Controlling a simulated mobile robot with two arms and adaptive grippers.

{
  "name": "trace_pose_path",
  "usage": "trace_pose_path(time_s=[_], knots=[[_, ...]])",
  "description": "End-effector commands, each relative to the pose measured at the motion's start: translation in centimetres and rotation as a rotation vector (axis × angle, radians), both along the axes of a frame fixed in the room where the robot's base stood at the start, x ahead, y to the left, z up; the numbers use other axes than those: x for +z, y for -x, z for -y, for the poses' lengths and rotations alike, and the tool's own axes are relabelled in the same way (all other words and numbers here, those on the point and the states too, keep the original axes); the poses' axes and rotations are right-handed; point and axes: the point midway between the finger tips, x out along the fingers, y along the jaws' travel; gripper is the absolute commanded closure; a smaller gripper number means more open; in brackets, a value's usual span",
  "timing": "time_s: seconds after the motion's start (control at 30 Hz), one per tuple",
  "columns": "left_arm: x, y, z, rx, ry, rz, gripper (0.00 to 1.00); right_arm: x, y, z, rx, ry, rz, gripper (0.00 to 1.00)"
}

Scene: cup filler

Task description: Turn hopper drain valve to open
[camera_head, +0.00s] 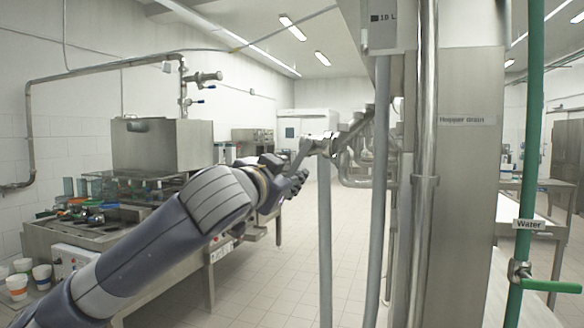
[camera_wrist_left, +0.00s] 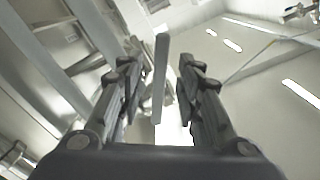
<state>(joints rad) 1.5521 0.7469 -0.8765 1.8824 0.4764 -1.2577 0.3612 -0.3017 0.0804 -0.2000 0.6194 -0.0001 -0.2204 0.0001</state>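The sign "Hopper drain" (camera_head: 468,120) is on the steel column at the right. A grey metal valve (camera_head: 322,145) on a pipe stub is left of the column, in the middle of the head view. My left gripper (camera_head: 290,178) is right at its lever (camera_head: 303,152) and partly covers it. In the left wrist view a flat light-grey bar (camera_wrist_left: 161,78), seemingly the lever, stands between the two fingers of the left gripper (camera_wrist_left: 158,88). The fingers are apart, with gaps visible on both sides of the bar. My right gripper is not in view.
A green pipe (camera_head: 530,130) with a "Water" sign (camera_head: 528,224) and green-handled valve stands at the right. Grey vertical pipes (camera_head: 380,200) stand close beside the drain valve. A steel bench (camera_head: 45,235) with cups is at the left. The tiled floor (camera_head: 300,260) beyond is clear.

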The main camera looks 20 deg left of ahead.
Motion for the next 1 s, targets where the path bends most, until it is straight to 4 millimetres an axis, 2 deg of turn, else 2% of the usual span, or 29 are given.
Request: trace_pose_path(time_s=[0.1,0.2,0.57,0.6,0.73,1.0], knots=[[0.2,-1.8,0.1,0.0,0.001,-0.001,0.68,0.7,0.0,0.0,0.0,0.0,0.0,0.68],[0.1,-2.7,0.1,0.0,0.0,-0.001,0.68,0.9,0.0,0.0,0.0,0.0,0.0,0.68],[0.0,-3.3,0.1,0.0,0.0,0.001,0.68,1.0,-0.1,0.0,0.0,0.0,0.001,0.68],[0.0,-3.3,0.1,0.0,0.0,0.001,0.7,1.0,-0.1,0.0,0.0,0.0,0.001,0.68],[0.0,-3.3,0.1,0.0,0.0,0.001,0.99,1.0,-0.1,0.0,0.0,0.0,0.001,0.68],[0.0,-3.3,0.1,-0.001,-0.003,0.001,1.0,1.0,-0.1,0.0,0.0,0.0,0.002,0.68]])
